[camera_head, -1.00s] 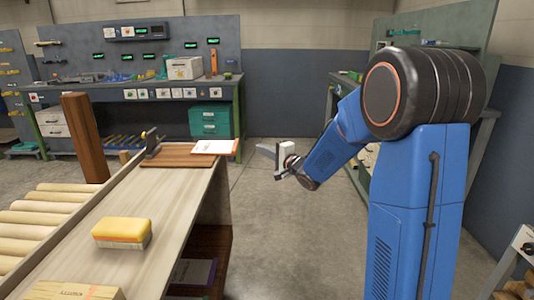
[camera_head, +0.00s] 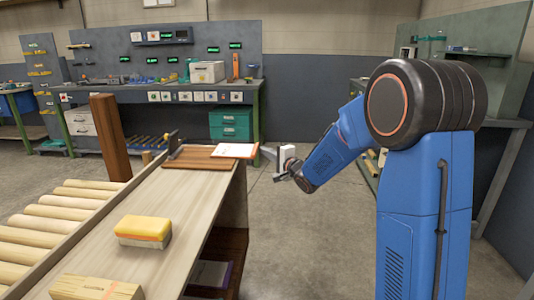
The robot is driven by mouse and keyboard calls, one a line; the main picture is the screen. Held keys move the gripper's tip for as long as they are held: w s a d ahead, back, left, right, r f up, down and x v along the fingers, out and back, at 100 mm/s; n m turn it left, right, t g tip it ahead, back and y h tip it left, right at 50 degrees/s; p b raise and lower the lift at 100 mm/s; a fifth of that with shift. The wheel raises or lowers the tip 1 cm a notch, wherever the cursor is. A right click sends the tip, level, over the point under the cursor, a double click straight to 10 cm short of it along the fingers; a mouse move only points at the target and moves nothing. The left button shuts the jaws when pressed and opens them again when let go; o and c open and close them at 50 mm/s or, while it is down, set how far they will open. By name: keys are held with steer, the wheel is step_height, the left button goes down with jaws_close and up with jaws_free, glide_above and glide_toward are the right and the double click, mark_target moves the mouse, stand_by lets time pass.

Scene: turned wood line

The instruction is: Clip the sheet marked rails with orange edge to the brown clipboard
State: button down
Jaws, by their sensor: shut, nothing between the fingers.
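A brown clipboard (camera_head: 196,163) lies near the far end of the pale wood bench, with a dark upright clip part (camera_head: 174,144) at its left end. A white sheet with an orange edge (camera_head: 234,150) lies at the clipboard's right side, reaching toward the bench's right edge. Its marking is too small to read. Whether the clip holds it, I cannot tell. My gripper (camera_head: 276,168) is in the air just right of the bench and the sheet, apart from both. It is shut and empty.
A yellow-topped block (camera_head: 144,229) and a wooden block (camera_head: 97,288) lie on the near bench top (camera_head: 187,202). A roller conveyor (camera_head: 52,222) runs along the left, with a brown post (camera_head: 110,138). Open floor (camera_head: 301,245) lies right of the bench.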

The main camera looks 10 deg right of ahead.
mark_target(251, 153)
steer(key=shift+a, duration=0.1)
steer(key=shift+s+a, duration=0.15)
steer(key=shift+a, duration=0.85)
steer(key=shift+s+a, duration=0.2)
steer(key=shift+a, duration=0.75)
steer(key=shift+s+a, duration=0.15)
steer(key=shift+a, duration=0.85)
